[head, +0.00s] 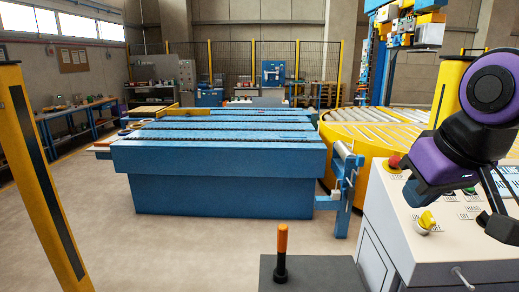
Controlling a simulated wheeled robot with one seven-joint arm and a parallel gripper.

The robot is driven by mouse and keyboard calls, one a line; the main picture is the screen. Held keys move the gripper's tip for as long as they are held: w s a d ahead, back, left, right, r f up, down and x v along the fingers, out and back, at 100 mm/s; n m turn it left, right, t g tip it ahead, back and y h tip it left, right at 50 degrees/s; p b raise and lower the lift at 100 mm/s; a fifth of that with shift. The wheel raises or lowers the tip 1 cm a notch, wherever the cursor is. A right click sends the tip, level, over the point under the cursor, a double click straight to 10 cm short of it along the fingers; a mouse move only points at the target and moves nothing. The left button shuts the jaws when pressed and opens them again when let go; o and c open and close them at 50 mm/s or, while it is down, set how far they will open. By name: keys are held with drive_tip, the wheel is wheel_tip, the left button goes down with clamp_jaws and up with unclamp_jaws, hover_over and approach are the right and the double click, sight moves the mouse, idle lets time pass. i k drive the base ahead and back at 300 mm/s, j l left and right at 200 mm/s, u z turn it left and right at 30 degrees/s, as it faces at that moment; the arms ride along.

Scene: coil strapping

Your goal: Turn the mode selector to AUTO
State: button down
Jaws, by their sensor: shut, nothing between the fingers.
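The mode selector (427,220) is a yellow knob on a round base at the front left of the grey control panel (396,226). The labels around it are too small to read, so its set position cannot be told. My gripper (486,219) is at the right edge of the head view, to the right of the selector and apart from it in the picture. It is shut and empty, and partly cut off by the frame edge. My purple and black arm covers part of the panel behind it.
A red button (394,160) stands at the panel's back left, and small green buttons (470,190) lie near my arm. An orange-topped lever (282,252) rises from a dark box. A yellow post (40,170) is at left. A blue conveyor bed (220,180) stands beyond open floor.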

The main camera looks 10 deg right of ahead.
sight(482, 219)
drive_tip(key=z, duration=1.65)
